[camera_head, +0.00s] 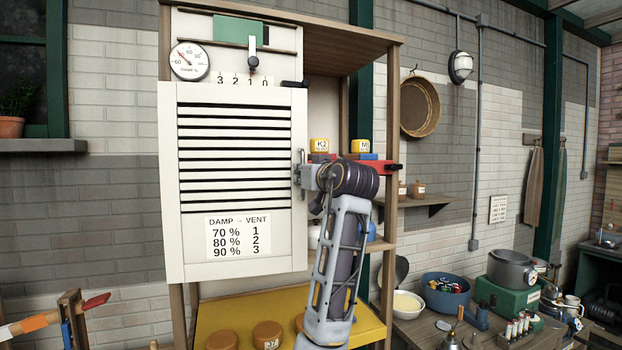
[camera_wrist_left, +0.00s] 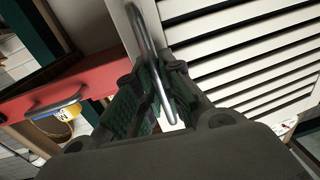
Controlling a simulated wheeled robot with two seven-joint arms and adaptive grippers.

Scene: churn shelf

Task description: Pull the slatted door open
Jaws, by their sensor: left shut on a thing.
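The slatted door (camera_head: 236,190) is a pale panel with dark slots and a printed damp-to-vent table on its lower part. It covers the left part of a wooden shelf unit. A metal bar handle (camera_head: 300,160) is on its right edge. My left gripper (camera_head: 308,178) is at this handle. In the left wrist view, its fingers (camera_wrist_left: 157,100) are shut around the handle bar (camera_wrist_left: 147,45), with the slatted door (camera_wrist_left: 240,50) to the right. I cannot tell whether the door stands slightly ajar. My right gripper is not in view.
A damp gauge (camera_head: 189,61) and a lever (camera_head: 253,55) over a 3-2-1-0 scale are above the door. A workbench with a blue pot (camera_head: 446,290) is at lower right.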

